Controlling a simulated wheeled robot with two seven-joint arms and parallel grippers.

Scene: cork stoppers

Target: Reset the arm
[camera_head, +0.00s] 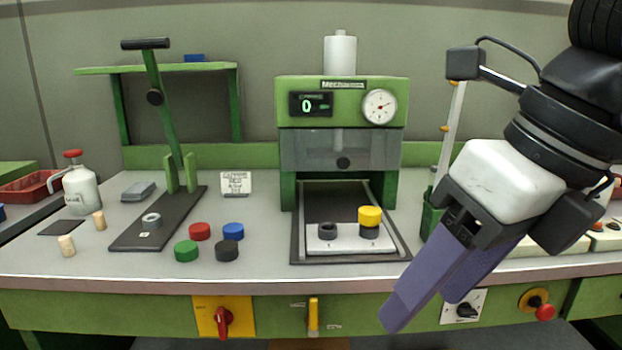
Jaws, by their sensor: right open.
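My right gripper (425,296) hangs at the right, in front of the bench's front edge, with its purple fingers pointing down and left. It is open with nothing between the fingers. My left gripper is not in view. A green lever arm (163,110) with a black handle stands tilted over a dark base plate (135,236) at the left. A grey ring (151,221) sits on that plate. Two cork stoppers, one nearer (66,246) and one farther (99,220), stand to its left.
Red (199,231), blue (233,230), green (186,251) and black (227,251) caps lie mid-bench. A green press (342,101) stands behind a tray (297,252) with a yellow cap (369,216). A white bottle (82,190) stands far left. Front switches include a red emergency knob (545,312).

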